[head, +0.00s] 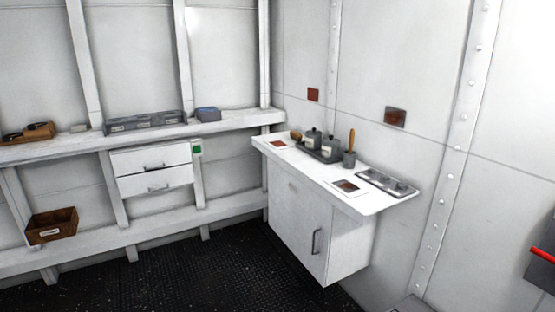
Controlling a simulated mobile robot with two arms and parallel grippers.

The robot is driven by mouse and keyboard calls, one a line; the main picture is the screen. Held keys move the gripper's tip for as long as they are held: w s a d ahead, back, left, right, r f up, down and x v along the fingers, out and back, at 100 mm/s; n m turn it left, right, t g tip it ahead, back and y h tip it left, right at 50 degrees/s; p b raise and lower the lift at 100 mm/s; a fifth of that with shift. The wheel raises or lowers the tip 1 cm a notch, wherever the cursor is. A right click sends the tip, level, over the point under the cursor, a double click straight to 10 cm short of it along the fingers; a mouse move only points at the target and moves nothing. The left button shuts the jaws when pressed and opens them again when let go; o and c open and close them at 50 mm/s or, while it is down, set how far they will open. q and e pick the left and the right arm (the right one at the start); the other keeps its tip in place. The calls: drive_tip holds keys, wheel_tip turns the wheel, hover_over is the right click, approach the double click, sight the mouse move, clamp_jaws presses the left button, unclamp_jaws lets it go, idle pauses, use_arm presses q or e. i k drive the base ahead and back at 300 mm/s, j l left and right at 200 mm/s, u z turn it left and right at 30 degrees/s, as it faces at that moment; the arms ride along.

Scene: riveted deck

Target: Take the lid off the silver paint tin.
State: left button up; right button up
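Two small dark grey lidded containers stand upright in a dark tray (318,155) on the white counter in the corner. One lidded container (313,139) is at the left and the other lidded container (330,147) is to its right. Each has a knob on top and a pale label too small to read. I cannot tell whether either is the silver paint tin, and no other tin is clear to see. Neither of my grippers is in view.
A grey pot (349,159) with a wooden handle and a metal rack (387,184) share the counter (375,203). A white cabinet (296,225) is below. A long shelf (75,147) holds a grey organiser (145,122). A wooden box (51,226) sits lower left. The dark floor (190,275) is clear.

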sight(331, 140)
drive_tip(key=i+j+z, duration=0.6)
drive_tip(key=i+j, duration=0.3)
drive_tip(key=i, duration=0.2)
drive_tip(key=i+j, duration=0.35)
drive_tip(key=i, duration=0.15)
drive_tip(key=u, duration=0.05)
